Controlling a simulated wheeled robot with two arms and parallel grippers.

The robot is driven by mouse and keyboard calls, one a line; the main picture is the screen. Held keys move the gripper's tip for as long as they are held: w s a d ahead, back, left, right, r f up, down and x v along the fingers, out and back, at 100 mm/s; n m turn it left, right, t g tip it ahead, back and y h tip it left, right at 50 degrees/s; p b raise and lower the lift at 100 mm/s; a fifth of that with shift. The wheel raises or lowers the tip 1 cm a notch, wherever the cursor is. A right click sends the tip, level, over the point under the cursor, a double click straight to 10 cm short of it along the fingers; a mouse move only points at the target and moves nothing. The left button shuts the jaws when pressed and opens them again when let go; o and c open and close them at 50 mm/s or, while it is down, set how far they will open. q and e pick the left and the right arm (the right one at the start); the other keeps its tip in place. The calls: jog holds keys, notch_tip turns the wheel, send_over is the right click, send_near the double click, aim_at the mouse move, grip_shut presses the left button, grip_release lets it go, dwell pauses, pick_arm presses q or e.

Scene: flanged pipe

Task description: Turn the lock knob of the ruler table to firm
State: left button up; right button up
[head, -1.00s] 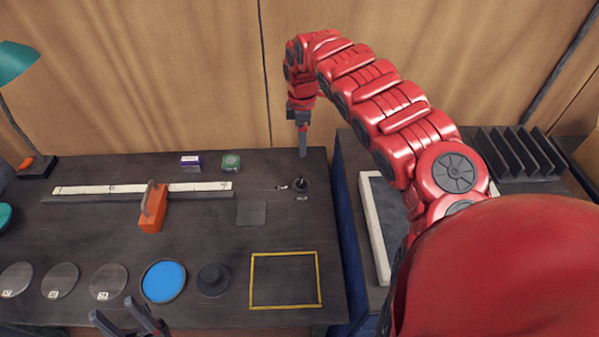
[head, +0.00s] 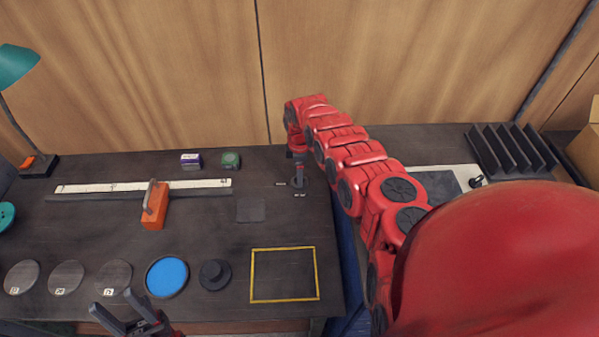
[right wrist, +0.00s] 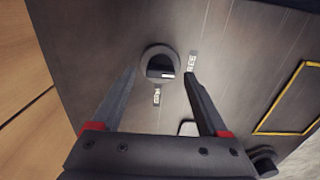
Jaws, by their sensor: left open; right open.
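The lock knob (right wrist: 158,62) is a dark round knob on a round base on the dark table (right wrist: 100,40), with a small white mark on its bar. Two small white labels sit around it, one to the right (right wrist: 191,62) and one below (right wrist: 157,96); I cannot read them. My right gripper (right wrist: 159,74) is open, with its fingers on either side of the knob in the right wrist view; contact cannot be told. In the head view the right gripper (head: 298,184) covers most of the knob. My left gripper (head: 114,301) is open and empty at the table's front edge.
A long white ruler (head: 205,183) with an orange block (head: 154,212) lies at the left. Several grey discs, a blue disc (head: 167,276), a dark round piece (head: 215,275) and a yellow frame (head: 284,249) lie in front. Small purple (head: 191,160) and green (head: 230,159) boxes stand behind.

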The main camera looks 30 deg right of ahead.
jog(key=shift+f, duration=0.4)
grip_shut()
